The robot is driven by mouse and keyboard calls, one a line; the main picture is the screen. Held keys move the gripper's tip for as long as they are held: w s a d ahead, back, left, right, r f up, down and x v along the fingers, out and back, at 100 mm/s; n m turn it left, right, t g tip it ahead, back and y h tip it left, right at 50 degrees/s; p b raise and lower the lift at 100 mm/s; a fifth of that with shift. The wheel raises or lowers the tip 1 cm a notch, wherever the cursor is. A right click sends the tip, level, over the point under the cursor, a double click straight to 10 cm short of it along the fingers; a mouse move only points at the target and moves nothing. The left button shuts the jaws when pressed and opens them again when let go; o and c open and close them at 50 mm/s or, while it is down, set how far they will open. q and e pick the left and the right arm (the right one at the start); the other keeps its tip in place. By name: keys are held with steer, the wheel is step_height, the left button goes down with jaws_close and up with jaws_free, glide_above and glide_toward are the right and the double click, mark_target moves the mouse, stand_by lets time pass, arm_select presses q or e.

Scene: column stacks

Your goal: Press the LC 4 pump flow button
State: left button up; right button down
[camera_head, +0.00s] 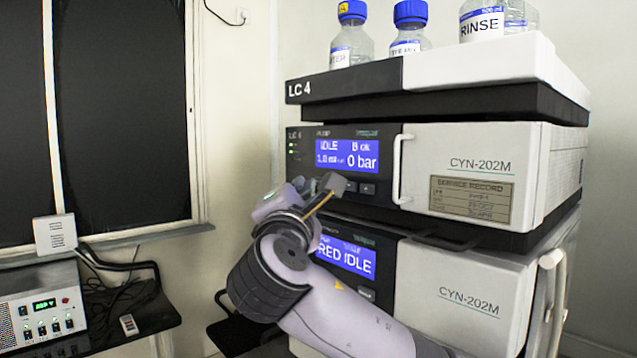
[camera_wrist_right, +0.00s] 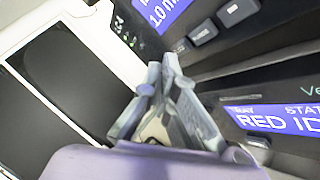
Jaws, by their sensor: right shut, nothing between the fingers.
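The LC 4 stack stands at the right in the head view, with its label on the top tray (camera_head: 345,84). The pump module (camera_head: 465,140) below it has a blue display (camera_head: 347,155) reading IDLE and 0 bar. Dark buttons (camera_head: 367,189) sit under that display; the left end of the row is hidden by my gripper. In the right wrist view the buttons (camera_wrist_right: 238,12) show at the upper right. My right gripper (camera_head: 330,184) is shut and empty, in front of the pump panel's lower left. Its fingertips (camera_wrist_right: 168,62) appear apart from the buttons. My left gripper is not in view.
A lower module (camera_head: 465,295) with its own blue display (camera_head: 345,257) sits beneath the pump. A white handle (camera_head: 398,168) stands out right of the buttons. Bottles (camera_head: 410,25) stand on top. A power unit (camera_head: 42,305) is at the lower left.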

steer(key=shift+w+d, duration=0.4)
steer(key=shift+d, duration=0.1)
stand_by(0.9)
steer(key=shift+s+a, duration=0.15)
steer(key=shift+a, duration=0.05)
steer(key=shift+s+a, duration=0.4)
steer(key=shift+a, duration=0.1)
steer(key=s+a, duration=0.1)
steer(key=a, duration=0.1)
steer(key=s+a, duration=0.2)
stand_by(0.5)
